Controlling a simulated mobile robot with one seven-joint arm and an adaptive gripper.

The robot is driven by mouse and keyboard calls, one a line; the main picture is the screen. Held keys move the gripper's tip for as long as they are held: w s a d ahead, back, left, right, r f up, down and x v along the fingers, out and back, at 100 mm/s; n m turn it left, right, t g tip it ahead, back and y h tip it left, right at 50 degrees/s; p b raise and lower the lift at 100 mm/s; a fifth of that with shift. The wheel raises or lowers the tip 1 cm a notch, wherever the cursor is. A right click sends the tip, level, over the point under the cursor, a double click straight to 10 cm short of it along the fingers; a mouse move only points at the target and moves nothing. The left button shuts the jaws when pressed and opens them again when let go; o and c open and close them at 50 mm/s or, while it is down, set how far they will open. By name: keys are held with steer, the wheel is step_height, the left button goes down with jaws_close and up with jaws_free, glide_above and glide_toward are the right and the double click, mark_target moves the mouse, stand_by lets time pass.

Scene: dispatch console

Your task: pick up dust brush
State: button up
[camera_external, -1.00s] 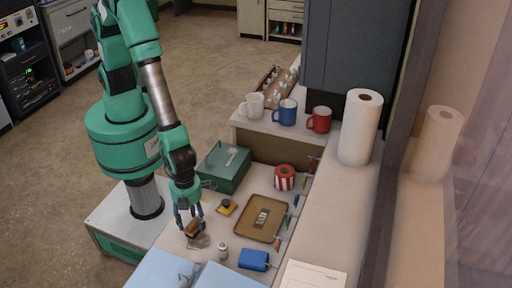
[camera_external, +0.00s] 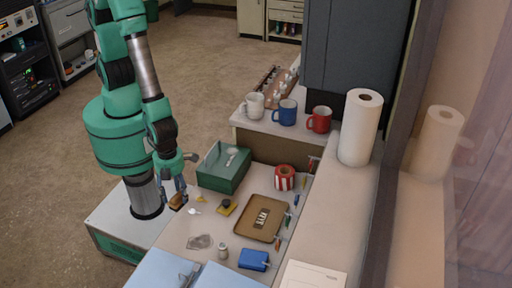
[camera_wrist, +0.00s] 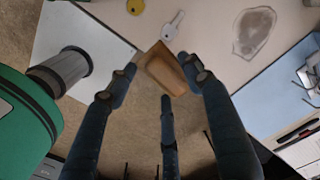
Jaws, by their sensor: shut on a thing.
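The dust brush is a small brown, wooden-looking block (camera_external: 177,201). It also shows in the wrist view (camera_wrist: 165,72), between my fingertips. My gripper (camera_external: 173,192) is shut on it and holds it near the left edge of the desk, close to my base. In the wrist view my gripper (camera_wrist: 158,68) has dark blue fingers on both sides of the brush, and a third finger below it. The brush appears raised clear of the desk. Its bristles cannot be made out.
A silver key (camera_wrist: 174,25) and a greyish flat patch (camera_wrist: 255,30) lie on the desk nearby. A green box (camera_external: 222,169), a brown tray (camera_external: 245,232), a small can (camera_external: 222,251) and a blue box (camera_external: 254,260) stand to the right. Mugs stand on the shelf behind.

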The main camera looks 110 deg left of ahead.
steer(key=shift+s+a+r+p, duration=0.1)
steer(key=shift+s+a, duration=0.35)
steer(key=shift+s, duration=0.3)
steer(key=shift+s+a+r+p, duration=0.1)
steer(key=shift+s+a, duration=0.4)
steer(key=shift+s, duration=0.3)
steer(key=shift+s+a+r+p, duration=0.1)
steer(key=shift+s+a, duration=0.35)
steer(key=shift+s, duration=0.3)
